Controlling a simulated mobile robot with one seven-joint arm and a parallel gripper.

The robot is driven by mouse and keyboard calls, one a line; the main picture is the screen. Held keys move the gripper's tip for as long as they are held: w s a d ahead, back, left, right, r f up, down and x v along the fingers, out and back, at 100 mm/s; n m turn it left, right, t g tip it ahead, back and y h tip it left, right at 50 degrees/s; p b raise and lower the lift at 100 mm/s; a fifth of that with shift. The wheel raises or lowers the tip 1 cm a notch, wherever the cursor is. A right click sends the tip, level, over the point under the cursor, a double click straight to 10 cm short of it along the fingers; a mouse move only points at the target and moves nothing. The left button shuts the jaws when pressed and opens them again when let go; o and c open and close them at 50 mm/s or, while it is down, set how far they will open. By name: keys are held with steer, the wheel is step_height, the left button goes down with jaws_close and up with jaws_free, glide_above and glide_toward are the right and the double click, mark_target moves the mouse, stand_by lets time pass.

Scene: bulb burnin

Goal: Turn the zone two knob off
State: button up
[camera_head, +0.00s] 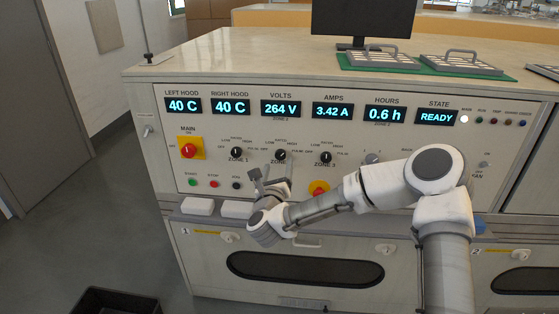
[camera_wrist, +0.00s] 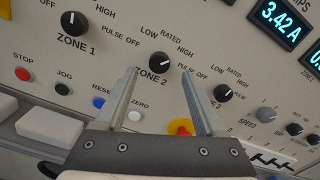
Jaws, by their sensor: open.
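The zone two knob (camera_head: 281,155) is a round black knob on the white panel, between the zone one and zone three knobs. In the wrist view the zone two knob (camera_wrist: 159,62) shows a white pointer line tilted to the upper right, away from its off mark on the left. My gripper (camera_head: 271,175) is open and empty, just below and in front of this knob. In the wrist view my gripper (camera_wrist: 160,72) has its fingers spread, with the knob appearing between and slightly beyond the tips. No contact with the knob shows.
The zone one knob (camera_wrist: 75,24) and zone three knob (camera_wrist: 223,93) flank it. A red emergency button on yellow (camera_head: 319,188) sits below right, partly hidden by my arm. The red main switch (camera_head: 189,150) is at left. White blocks (camera_head: 198,206) lie on the ledge below.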

mark_target(280, 156)
steer(key=shift+w, duration=2.5)
jaws_close()
